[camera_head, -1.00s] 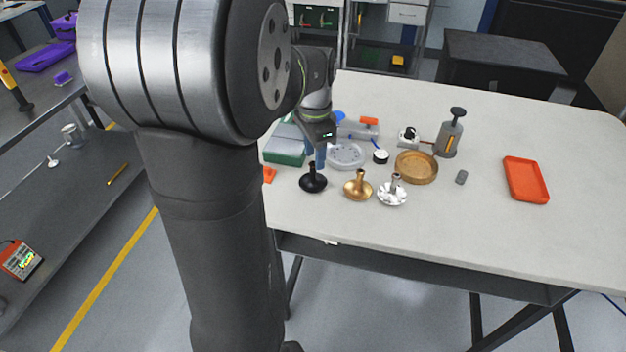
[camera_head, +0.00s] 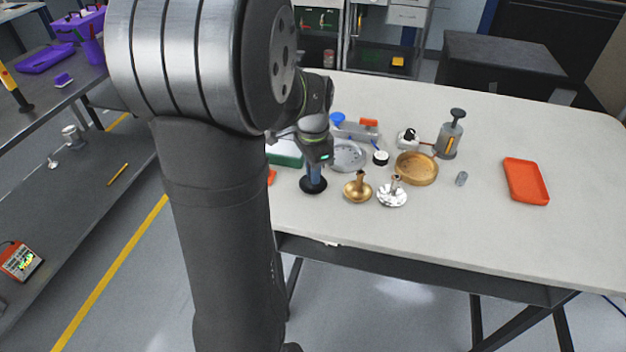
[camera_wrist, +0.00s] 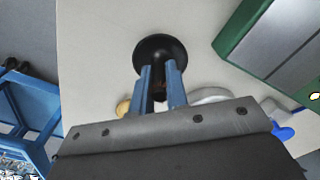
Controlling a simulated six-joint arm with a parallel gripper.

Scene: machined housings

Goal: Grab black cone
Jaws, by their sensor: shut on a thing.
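The black cone (camera_head: 313,186) stands on the pale table, its wide round base down, in the head view. My gripper (camera_head: 314,172) is directly above it with its blue fingers pointing down around the stem. In the wrist view the black cone (camera_wrist: 160,52) is at the top middle, and the two blue fingers of my gripper (camera_wrist: 160,85) are shut on its narrow stem. The base appears to rest on the table.
A gold cone (camera_head: 358,189) and a silver cone (camera_head: 392,194) stand close on the right. A green box (camera_head: 285,153) is just behind on the left. A grey round dish (camera_head: 347,155) and a brown round dish (camera_head: 416,168) lie behind. An orange tray (camera_head: 525,181) lies far right.

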